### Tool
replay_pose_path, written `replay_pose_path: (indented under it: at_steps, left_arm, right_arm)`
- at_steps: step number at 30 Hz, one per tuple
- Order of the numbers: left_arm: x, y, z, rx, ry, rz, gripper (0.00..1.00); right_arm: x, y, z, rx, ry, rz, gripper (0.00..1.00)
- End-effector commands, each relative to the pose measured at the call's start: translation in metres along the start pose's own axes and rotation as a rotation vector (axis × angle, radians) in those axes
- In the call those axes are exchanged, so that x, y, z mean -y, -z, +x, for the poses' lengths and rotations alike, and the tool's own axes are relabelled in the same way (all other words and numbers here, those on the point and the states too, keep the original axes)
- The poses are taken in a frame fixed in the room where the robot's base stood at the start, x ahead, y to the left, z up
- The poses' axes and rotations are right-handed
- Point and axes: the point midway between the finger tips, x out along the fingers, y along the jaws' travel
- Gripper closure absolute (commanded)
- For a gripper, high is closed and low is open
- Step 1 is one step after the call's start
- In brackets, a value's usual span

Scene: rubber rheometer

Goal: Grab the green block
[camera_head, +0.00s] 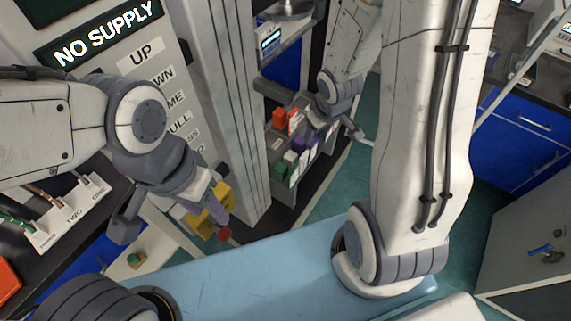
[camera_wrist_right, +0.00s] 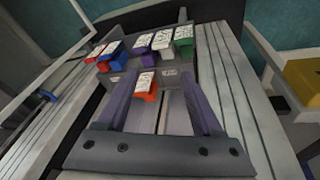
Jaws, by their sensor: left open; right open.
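The green block (camera_head: 280,170) has a white label on top. In the head view it stands at the near end of a row of labelled blocks on a low rack. It also shows in the right wrist view (camera_wrist_right: 184,42), at the right end of the row. My right gripper (camera_head: 312,118) is open above the rack, towards the red and orange blocks. In the wrist view its fingers (camera_wrist_right: 157,82) are apart, with an orange block (camera_wrist_right: 146,88) seen between them; contact cannot be told. The green block lies beyond the right finger. My left gripper (camera_head: 170,220) is open at the left, away from the rack.
A white block (camera_wrist_right: 163,40) and a purple block (camera_wrist_right: 143,44) stand beside the green one. A grey machine column (camera_head: 215,100) rises left of the rack. A yellow object (camera_head: 208,212) is near my left gripper. Blue drawers (camera_head: 530,120) are at right.

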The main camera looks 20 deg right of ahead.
Motion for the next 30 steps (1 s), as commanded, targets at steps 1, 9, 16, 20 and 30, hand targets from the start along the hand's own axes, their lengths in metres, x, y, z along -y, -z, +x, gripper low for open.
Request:
replay_pose_path:
  at_steps: [1, 9, 16, 20, 30]
  left_arm:
    - [0.000, 0.000, 0.000, 0.000, 0.000, 0.000, 0.50]
    - [0.000, 0.000, 0.000, 0.000, 0.000, 0.000, 0.50]
    - [0.001, 0.000, 0.008, 0.000, 0.000, 0.000, 0.50]
    - [0.001, -0.001, 0.012, 0.000, 0.000, 0.000, 0.50]
    - [0.001, -0.001, 0.013, 0.000, 0.000, 0.000, 0.50]
  right_arm:
    - [-0.002, -0.004, 0.023, -0.005, 0.029, -0.047, 0.32]
    - [0.021, -0.012, 0.089, -0.114, 0.205, -0.273, 0.32]
    - [0.036, -0.013, 0.119, -0.143, 0.253, -0.312, 0.32]
    - [0.041, -0.011, 0.137, -0.142, 0.252, -0.312, 0.32]
    - [0.050, -0.008, 0.169, -0.141, 0.251, -0.311, 0.32]
